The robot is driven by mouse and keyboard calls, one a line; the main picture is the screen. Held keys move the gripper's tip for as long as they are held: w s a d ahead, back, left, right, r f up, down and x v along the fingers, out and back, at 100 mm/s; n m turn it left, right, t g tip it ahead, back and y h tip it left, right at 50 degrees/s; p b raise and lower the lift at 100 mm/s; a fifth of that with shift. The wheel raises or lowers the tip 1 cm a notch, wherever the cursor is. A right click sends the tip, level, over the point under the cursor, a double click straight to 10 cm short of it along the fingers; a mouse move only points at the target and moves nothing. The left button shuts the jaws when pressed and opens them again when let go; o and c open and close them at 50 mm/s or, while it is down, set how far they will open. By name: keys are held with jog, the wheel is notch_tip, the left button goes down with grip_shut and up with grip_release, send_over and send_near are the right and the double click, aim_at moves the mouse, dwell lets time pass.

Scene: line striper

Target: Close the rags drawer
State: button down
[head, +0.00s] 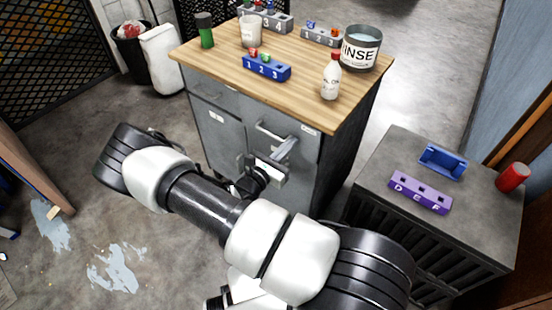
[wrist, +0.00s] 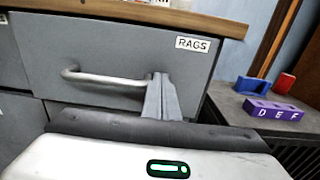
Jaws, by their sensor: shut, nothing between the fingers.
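The rags drawer (wrist: 120,50) is a grey front with a "RAGS" label at its upper right, close under the wooden top in the wrist view. In the head view the drawer front (head: 307,143) is at the cabinet's right, partly behind my gripper. Its silver bar handle (wrist: 105,80) runs across the front. My gripper (wrist: 160,85) is shut and empty, its fingertips at the right end of the handle, against or just before the front; contact is unclear. In the head view my gripper (head: 284,148) is at the drawer front. No clear gap shows; I cannot tell whether the drawer is fully closed.
The cabinet's wooden top (head: 220,67) holds a blue numbered block (head: 267,68), a white bottle (head: 331,78), a rinse tin (head: 361,50) and other items. A low dark table (head: 390,160) at right bears a purple lettered block (head: 420,193), a blue tray and a red cylinder.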

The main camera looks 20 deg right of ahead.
jog(key=x, duration=0.3)
jog(key=shift+r, duration=0.1)
dwell(0.3)
jog(key=p+v, duration=0.1)
jog(key=v, duration=1.3)
jog(key=shift+s+a, duration=0.25)
